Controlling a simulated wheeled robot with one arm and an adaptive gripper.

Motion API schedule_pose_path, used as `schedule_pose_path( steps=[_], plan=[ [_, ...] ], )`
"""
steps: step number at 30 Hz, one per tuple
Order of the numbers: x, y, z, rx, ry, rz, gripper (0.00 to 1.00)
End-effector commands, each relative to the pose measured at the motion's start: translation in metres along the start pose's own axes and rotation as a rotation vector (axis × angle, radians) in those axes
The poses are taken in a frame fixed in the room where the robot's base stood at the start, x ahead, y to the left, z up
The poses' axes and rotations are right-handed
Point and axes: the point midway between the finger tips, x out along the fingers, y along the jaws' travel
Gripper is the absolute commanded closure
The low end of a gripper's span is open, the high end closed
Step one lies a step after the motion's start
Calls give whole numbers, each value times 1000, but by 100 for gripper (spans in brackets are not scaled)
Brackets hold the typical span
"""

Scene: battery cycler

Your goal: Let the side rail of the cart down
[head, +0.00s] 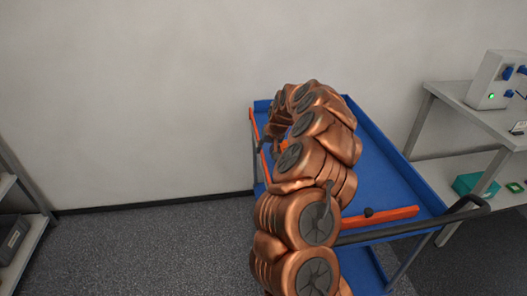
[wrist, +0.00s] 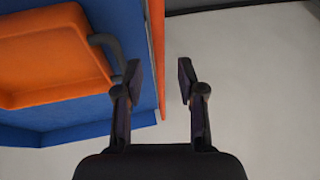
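The blue cart (head: 385,170) stands by the wall. An orange side rail (head: 254,125) runs along its left edge, partly hidden behind my arm. In the wrist view the rail (wrist: 157,45) is a narrow orange strip along the blue tray's edge. My gripper (wrist: 160,85) is open, its two dark fingers apart. The rail's strip shows between the fingers in the picture; I see no contact and cannot tell the depth. In the head view my gripper (head: 264,143) is small and partly hidden at the cart's left edge.
An orange bin (wrist: 50,55) with a dark handle lies on the cart. An orange bar (head: 385,221) with a black knob crosses the cart's near end, by a dark push handle (head: 465,208). A bench (head: 465,105) stands right, a shelf (head: 30,235) left. Floor between is clear.

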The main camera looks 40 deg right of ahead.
Motion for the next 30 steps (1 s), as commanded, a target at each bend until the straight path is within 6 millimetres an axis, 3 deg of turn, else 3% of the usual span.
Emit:
schedule_pose_path(
  steps=[9, 23, 30],
  plan=[
    [26, 0, 0, -1, 0, 2, 61],
    [33, 0, -1, 0, 2, 1, 61],
    [33, 0, 0, 0, 1, 1, 85]
  ],
)
